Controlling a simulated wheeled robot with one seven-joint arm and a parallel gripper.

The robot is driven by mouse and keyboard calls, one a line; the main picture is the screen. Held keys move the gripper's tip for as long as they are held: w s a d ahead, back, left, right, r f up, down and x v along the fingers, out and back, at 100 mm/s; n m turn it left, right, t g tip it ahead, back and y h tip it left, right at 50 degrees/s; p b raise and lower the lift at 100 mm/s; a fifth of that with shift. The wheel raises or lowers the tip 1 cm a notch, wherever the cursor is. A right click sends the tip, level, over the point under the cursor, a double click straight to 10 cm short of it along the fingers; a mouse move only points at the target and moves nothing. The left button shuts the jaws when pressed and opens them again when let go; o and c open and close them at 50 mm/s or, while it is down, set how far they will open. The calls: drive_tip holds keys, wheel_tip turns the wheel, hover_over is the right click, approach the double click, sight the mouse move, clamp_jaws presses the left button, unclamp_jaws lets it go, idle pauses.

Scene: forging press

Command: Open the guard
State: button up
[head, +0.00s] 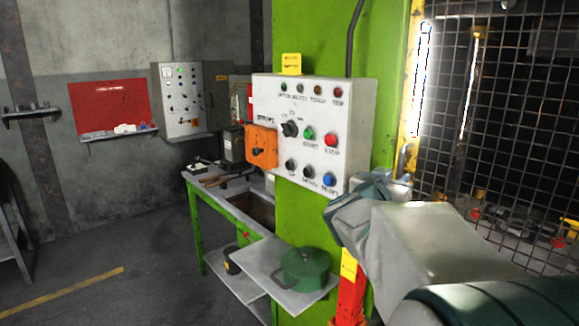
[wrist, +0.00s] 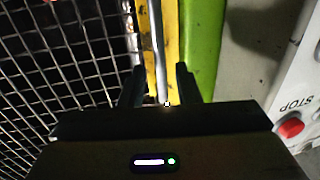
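The guard (head: 480,110) is a dark wire mesh panel with a yellow frame at the right of the head view. Its mesh (wrist: 60,55) fills the left of the wrist view. A grey upright bar (wrist: 157,45), seemingly the guard's handle, runs along the yellow edge. My gripper (wrist: 160,68) is open, with one finger on each side of the bar in the wrist view. In the head view my wrist and forearm partly hide the lower frame.
A white control panel (head: 313,130) with knobs and buttons is mounted on the green column (head: 300,30), left of the guard. A green pot (head: 304,268) stands on a small shelf (head: 262,262) below. A green workbench (head: 225,205) stands behind. Floor at left is open.

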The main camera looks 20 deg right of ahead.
sight(399, 174)
drive_tip(key=shift+x, duration=2.05)
clamp_jaws()
